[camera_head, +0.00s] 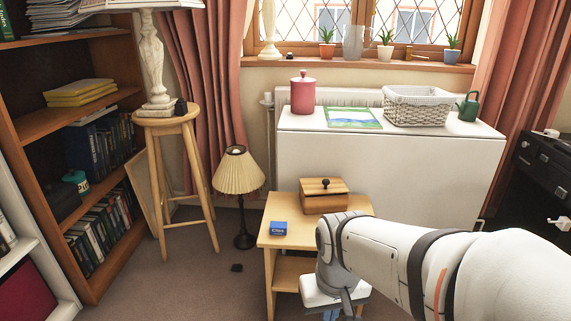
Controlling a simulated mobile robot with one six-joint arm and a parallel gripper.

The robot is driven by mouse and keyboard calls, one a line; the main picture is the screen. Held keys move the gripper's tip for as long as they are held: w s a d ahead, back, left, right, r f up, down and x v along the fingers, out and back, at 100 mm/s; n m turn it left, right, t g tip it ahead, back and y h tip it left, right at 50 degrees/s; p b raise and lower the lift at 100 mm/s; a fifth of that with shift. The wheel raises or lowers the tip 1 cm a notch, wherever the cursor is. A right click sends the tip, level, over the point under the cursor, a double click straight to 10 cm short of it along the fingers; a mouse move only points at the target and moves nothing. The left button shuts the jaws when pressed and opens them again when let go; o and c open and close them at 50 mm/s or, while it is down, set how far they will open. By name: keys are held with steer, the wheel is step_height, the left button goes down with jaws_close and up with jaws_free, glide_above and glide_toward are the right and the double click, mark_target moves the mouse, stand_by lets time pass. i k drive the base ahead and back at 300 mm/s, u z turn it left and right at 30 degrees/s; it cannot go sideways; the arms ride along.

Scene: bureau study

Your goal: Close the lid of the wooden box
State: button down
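The wooden box (325,203) stands at the back of a small light-wood table (264,237), in the middle of the view. It is brown with a striped top and a dark knob. Its lid (316,186) lies over the box top; at this size I cannot tell whether it sits fully flush. My gripper (340,312) hangs in front of the table, below and nearer than the box and apart from it. It points down, and its fingertips are cut off by the bottom edge, so its opening does not show clearly.
A white cabinet (390,165) stands behind, bearing a red canister (303,94) and a white basket (417,106). A lamp (240,178) and a wooden stool (166,122) stand left. My arm covers the table's right side.

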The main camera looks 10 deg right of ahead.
mark_target(327, 184)
steer(key=z, duration=0.15)
steer(key=i, duration=1.05)
steer(key=u, duration=0.2)
